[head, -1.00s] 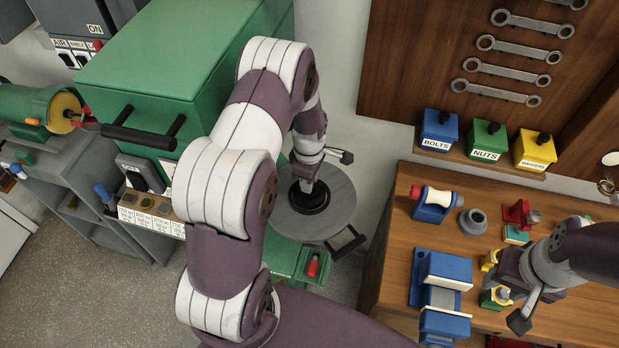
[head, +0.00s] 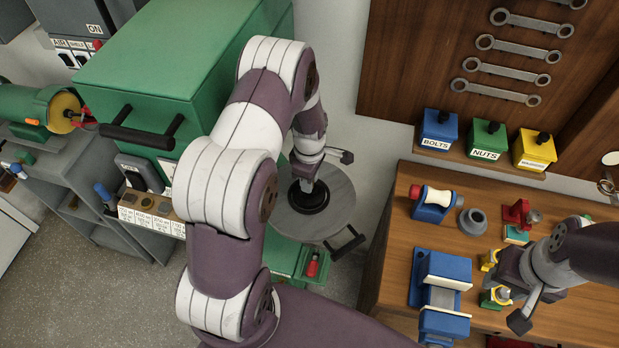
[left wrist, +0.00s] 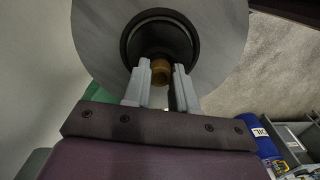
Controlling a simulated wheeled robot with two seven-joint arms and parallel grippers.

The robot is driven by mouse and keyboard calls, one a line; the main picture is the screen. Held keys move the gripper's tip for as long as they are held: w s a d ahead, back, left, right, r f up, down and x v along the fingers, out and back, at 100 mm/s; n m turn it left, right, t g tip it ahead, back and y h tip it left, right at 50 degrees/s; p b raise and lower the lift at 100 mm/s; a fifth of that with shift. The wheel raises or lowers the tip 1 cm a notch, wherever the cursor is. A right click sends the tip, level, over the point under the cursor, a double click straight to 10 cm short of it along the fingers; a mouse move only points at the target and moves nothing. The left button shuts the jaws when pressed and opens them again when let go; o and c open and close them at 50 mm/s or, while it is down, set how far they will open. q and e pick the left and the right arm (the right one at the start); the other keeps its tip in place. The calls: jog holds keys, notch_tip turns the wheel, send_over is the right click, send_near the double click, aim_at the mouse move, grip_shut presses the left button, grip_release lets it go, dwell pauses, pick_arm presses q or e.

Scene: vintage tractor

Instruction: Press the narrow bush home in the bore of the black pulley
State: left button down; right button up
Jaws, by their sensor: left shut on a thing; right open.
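The black pulley (head: 309,200) lies flat on a round grey table; in the left wrist view it shows as a dark ring (left wrist: 134,40). My left gripper (head: 306,184) is over the middle of the pulley. In the left wrist view its fingers (left wrist: 161,82) are shut on a small brass-coloured bush (left wrist: 161,71), which is at the pulley's bore. I cannot tell how far the bush is in. My right gripper (head: 508,290) is open over the wooden bench, partly hidden by its own wrist.
The round grey table (head: 338,205) stands beside a green cabinet (head: 180,60). The wooden bench (head: 400,255) holds a blue vice (head: 443,285), a blue stand with a cream roller (head: 434,203), a grey ring part (head: 472,221) and small yellow stands (head: 490,260) close to my right gripper.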

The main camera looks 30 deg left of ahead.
pick_arm(q)
jog(key=shift+f+b, duration=0.4)
jog(key=shift+f, duration=0.1)
jog(key=shift+r, duration=0.1)
jog(key=shift+r+p, duration=0.45)
jog(key=shift+f+b, duration=0.4)
jog(key=shift+f, duration=0.1)
jog(key=c, duration=0.8)
grip_release()
jog(key=shift+r, duration=0.1)
